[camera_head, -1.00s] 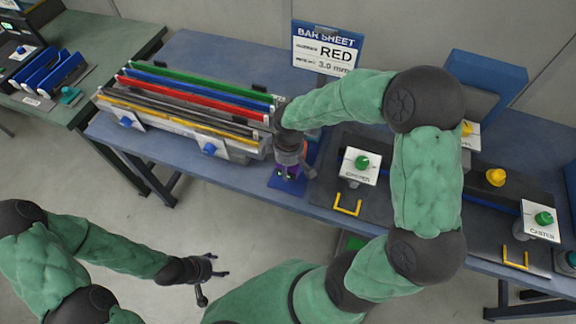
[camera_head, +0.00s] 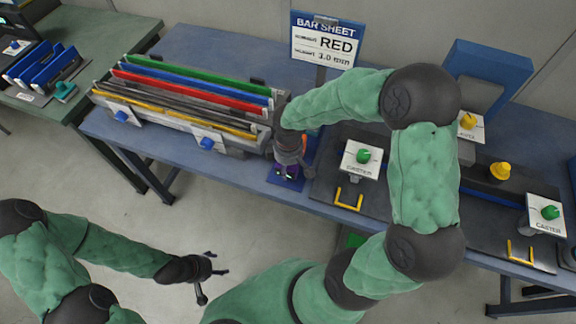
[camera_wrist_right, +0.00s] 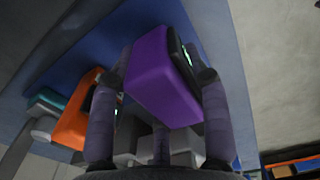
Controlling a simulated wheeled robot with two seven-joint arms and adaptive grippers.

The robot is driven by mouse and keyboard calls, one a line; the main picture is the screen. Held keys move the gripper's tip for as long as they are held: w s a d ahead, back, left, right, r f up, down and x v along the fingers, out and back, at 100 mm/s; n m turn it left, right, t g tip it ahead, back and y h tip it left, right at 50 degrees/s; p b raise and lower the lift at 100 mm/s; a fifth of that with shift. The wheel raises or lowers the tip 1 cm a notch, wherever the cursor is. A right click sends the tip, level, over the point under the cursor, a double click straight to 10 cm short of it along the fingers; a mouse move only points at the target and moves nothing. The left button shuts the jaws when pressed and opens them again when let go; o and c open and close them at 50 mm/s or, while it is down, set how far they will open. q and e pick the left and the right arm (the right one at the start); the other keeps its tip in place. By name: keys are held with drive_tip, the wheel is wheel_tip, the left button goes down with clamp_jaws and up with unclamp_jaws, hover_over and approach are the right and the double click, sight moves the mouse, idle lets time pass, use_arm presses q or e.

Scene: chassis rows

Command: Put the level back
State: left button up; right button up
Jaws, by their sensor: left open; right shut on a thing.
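The level appears to be the purple block (camera_wrist_right: 162,78) between the fingers of my right gripper (camera_wrist_right: 160,90) in the right wrist view. My right gripper is shut on it. In the head view my right gripper (camera_head: 289,168) points down over a blue mat (camera_head: 284,183) on the bench, just right of the bar rack. Only a little purple shows below the fingers there. I cannot tell whether the level touches the mat. My left gripper (camera_head: 214,270) is open and empty, over the floor in front of the bench.
A rack of coloured bars (camera_head: 185,95) stands left of my right gripper. An orange item (camera_wrist_right: 78,118) lies close by. A caster fixture (camera_head: 361,158) with a green knob stands to the right. A bar sheet sign (camera_head: 326,42) stands behind. The blue bench (camera_head: 215,62) is clear behind the rack.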

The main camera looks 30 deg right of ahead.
drive_tip(key=shift+f+b, duration=0.7)
drive_tip(key=shift+f, duration=0.4)
idle(0.9)
drive_tip(key=o, duration=1.5)
drive_tip(key=shift+c, duration=0.2)
wheel_tip(320, 180, up, 12)
drive_tip(key=shift+r, duration=0.1)
drive_tip(key=shift+s, duration=0.1)
